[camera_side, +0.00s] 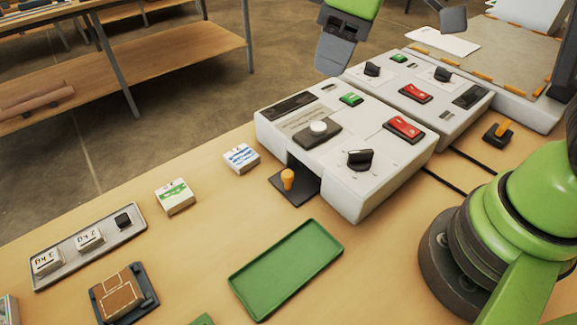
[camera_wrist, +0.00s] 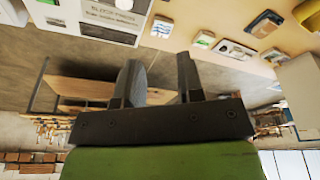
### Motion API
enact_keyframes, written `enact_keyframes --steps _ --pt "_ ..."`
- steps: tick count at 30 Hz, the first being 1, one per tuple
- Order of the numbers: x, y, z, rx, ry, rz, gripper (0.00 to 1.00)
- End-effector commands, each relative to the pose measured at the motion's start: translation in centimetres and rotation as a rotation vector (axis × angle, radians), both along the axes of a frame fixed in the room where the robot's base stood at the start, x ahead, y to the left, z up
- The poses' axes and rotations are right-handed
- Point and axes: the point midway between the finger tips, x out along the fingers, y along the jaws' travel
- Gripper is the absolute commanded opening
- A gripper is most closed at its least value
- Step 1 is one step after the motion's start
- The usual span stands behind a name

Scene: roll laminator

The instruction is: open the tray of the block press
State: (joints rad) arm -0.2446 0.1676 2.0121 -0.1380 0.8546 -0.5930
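The block press is a white machine (camera_side: 375,185) in the middle of the side view, with a white round knob, a black dial, and red and green switches on top. Its dark tray (camera_side: 292,194) lies low at an opening in the near-left side, with its front part showing outside the housing. An upright orange knob (camera_side: 288,179) stands on the tray. The press also shows at the top left of the wrist view (camera_wrist: 98,22); the tray cannot be made out there. My gripper (camera_wrist: 160,78) is empty, its two dark fingers apart. It is up behind the press, away from the knob.
A second white machine (camera_side: 425,100) stands close behind the press. An empty green tray (camera_side: 287,270) lies in front. Two small labelled blocks (camera_side: 174,196) (camera_side: 241,158) and a grey holder (camera_side: 88,245) lie to the left. Bare table surrounds the orange knob's left side.

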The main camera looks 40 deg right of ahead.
Motion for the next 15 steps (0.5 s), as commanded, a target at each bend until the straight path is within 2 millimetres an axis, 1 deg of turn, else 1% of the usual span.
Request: enact_keyframes --steps 1,3,6,9,12,15 --pt "1.0 0.9 -1.8 -0.032 0.037 0.084 0.35" --pt "2.0 1.9 -4.1 -0.072 0.072 0.203 0.35" --pt "2.9 3.2 -7.1 -0.116 0.117 0.349 0.35" --pt "3.4 4.1 -9.5 -0.144 0.149 0.454 0.35" --pt "3.5 4.5 -10.9 -0.160 0.167 0.517 0.35" --pt "3.6 4.7 -11.7 -0.167 0.174 0.543 0.35"
